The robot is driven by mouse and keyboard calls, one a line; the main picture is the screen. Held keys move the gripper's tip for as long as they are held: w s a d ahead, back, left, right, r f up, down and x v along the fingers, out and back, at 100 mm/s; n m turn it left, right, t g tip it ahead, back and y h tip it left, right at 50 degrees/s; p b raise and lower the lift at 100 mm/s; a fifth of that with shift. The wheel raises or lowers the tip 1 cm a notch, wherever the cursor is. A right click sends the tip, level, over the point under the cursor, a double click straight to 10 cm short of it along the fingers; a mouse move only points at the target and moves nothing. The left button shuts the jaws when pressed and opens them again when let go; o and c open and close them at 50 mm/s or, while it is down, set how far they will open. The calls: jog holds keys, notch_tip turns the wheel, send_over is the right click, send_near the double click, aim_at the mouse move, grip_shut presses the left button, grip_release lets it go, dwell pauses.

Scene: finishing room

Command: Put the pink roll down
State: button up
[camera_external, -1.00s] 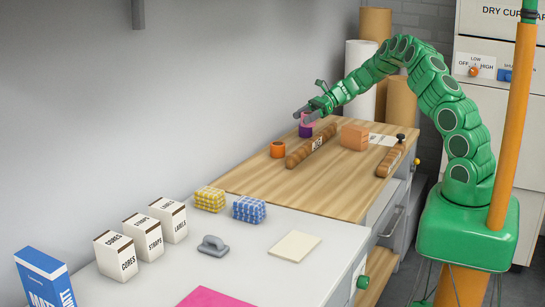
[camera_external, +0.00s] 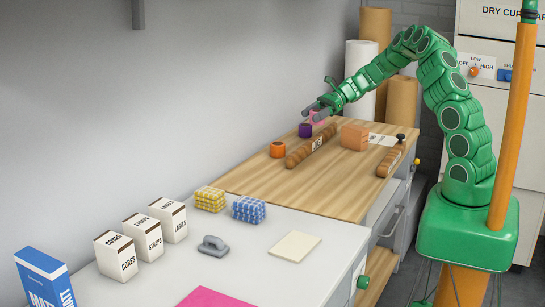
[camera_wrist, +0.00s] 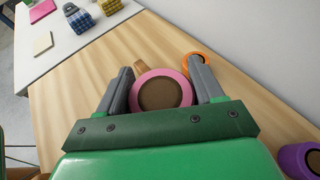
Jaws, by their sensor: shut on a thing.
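The pink roll (camera_wrist: 160,92), with a brown core, sits between the two grey fingers of my gripper (camera_wrist: 157,78) in the wrist view. My gripper (camera_external: 314,111) is shut on it. In the external view the pink roll (camera_external: 319,117) is partly hidden by the fingers and shows at the far end of the wooden bench, just above and right of the purple roll. I cannot tell whether its underside touches the bench top.
The purple roll (camera_external: 305,130) stands close by; the orange roll (camera_external: 277,149) is nearer the camera. A long brown labelled piece (camera_external: 311,147) lies beside them. A tan block (camera_external: 354,137) is to the right. Bare wooden bench (camera_external: 335,180) lies in front.

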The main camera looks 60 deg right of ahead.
jog(key=s+a+n+g+y, duration=0.2)
jog(key=a+n+g, duration=0.5)
jog(key=a, duration=3.4)
jog(key=s+a+n+g+h, duration=0.2)
jog(key=s+a+n+g, duration=0.5)
jog(key=s+a, duration=2.05)
jog(key=shift+m+g, duration=0.3)
jog(key=shift+g, duration=0.1)
jog(key=w+a+f, duration=0.2)
jog(key=w+a, duration=0.1)
jog(key=w+a+f, duration=0.3)
jog(key=a, duration=0.1)
jog(key=w+a+f, duration=0.3)
jog(key=a, duration=0.1)
jog(key=shift+w+a+f, duration=0.1)
jog(key=shift+w+f, duration=0.05)
jog(key=shift+w, duration=0.25)
jog(key=shift+w+a+f, duration=0.3)
jog(key=shift+a+f, duration=0.1)
jog(key=shift+f, duration=0.3)
jog(key=shift+w+f, duration=0.1)
jog(key=shift+f, duration=1.45)
